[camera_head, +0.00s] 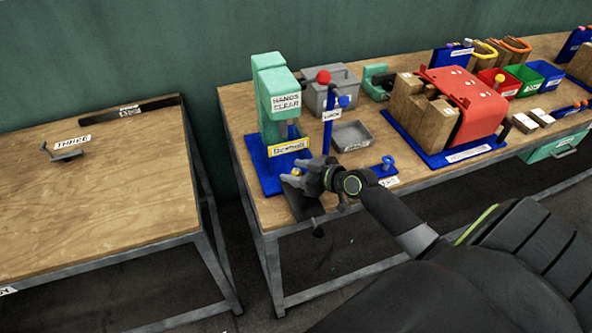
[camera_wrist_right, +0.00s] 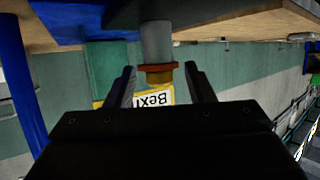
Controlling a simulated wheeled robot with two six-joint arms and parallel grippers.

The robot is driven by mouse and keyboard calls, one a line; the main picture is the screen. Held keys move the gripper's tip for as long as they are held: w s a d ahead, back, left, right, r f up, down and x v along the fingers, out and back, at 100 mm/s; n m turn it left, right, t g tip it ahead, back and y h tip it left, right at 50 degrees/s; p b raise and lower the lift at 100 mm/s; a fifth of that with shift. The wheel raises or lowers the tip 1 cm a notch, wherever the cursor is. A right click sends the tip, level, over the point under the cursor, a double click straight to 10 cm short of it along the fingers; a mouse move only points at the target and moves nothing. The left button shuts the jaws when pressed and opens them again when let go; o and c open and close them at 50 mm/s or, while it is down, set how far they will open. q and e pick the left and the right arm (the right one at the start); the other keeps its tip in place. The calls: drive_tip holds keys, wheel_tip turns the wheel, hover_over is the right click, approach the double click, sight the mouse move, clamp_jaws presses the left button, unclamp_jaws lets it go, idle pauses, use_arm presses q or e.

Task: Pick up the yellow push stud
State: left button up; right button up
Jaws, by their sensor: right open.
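The yellow push stud (camera_wrist_right: 160,78) shows in the right wrist view at the end of a grey cylinder (camera_wrist_right: 157,40) with a red-brown collar. In the head view a small yellow spot (camera_head: 296,171) shows beside my right gripper (camera_head: 299,179), at the front of the green press (camera_head: 271,90) on its blue base. My right gripper is open; in the wrist view its fingers (camera_wrist_right: 164,84) stand on either side of the stud, with gaps to both. Whether they reach its full depth I cannot tell. My left gripper is out of view.
A yellow lettered plate (camera_head: 289,147) is on the press behind the stud. A red press cover (camera_head: 465,98) is farther right. The left table (camera_head: 95,200) is mostly clear.

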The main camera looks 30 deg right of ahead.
drive_tip(key=shift+f, duration=0.1)
clamp_jaws()
idle(0.3)
